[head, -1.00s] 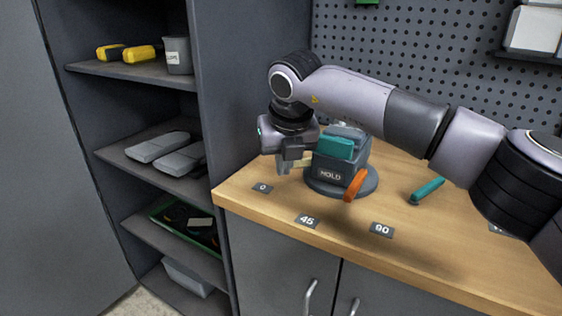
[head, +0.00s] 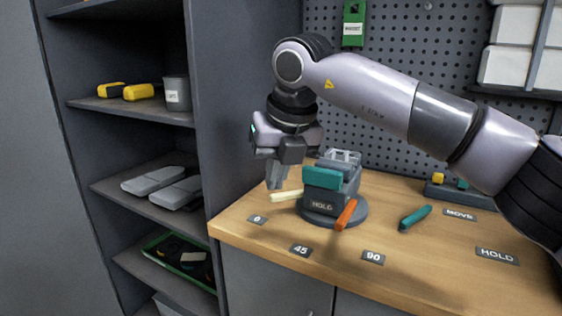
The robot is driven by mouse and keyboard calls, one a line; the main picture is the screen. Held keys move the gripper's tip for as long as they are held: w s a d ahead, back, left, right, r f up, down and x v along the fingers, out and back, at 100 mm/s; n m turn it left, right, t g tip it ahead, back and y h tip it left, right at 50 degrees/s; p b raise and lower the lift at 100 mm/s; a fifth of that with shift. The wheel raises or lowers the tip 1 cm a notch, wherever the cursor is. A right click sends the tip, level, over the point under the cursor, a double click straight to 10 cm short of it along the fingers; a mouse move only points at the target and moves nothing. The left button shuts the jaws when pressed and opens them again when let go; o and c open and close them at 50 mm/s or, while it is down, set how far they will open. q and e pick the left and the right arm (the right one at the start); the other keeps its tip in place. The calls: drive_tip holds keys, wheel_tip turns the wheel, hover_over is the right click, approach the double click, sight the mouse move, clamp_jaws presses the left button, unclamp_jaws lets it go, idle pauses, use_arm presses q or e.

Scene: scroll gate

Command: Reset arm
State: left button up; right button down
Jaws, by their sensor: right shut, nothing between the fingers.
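My right arm reaches in from the right, and its gripper (head: 276,180) points down at the left of the bench fixture. The gripper is shut and empty, above the pale bar (head: 287,196) that sticks out left from the fixture. The fixture is a dark round base (head: 355,217) with a grey block, a teal jaw (head: 322,179) and a "HOLD" label (head: 322,206). An orange lever (head: 346,214) sticks out at its front. Labels "0" (head: 257,219), "45" (head: 300,250) and "90" (head: 373,257) lie along the bench front. My left gripper is out of view.
A teal handle (head: 415,217) lies on the wooden bench right of the fixture. "MOVE" (head: 461,214) and "HOLD" (head: 497,256) labels sit further right. A dark shelf unit (head: 130,104) stands at left, and a pegboard (head: 390,110) rises behind. The bench front is mostly clear.

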drive_tip(key=s+a+f+m+g+y+p, duration=0.1)
drive_tip(key=s+a+f+g+y+p, duration=0.15)
drive_tip(key=s+a+y, duration=0.45)
drive_tip(key=s+a+f+m+g+y+p, duration=0.1)
drive_tip(key=s+a+f+g+y, duration=0.1)
drive_tip(key=s+a+g+y, duration=0.5)
drive_tip(key=w+d+f+m+t+h+p, duration=0.25)
drive_tip(key=d+f+m+t, duration=0.35)
drive_tip(key=d+m+t, duration=0.55)
drive_tip(key=w+d+f+m+t+h+p, duration=0.25)
drive_tip(key=d+f+m+t, duration=0.5)
drive_tip(key=m+t, duration=0.65)
drive_tip(key=s+d+f+m+g+h+p, duration=0.1)
drive_tip(key=s+d+f+m+g+h, duration=0.8)
drive_tip(key=s+d+f, duration=0.6)
drive_tip(key=shift+s+d+f, duration=0.2)
drive_tip(key=shift+s+f, duration=0.65)
drive_tip(key=shift+f, duration=0.05)
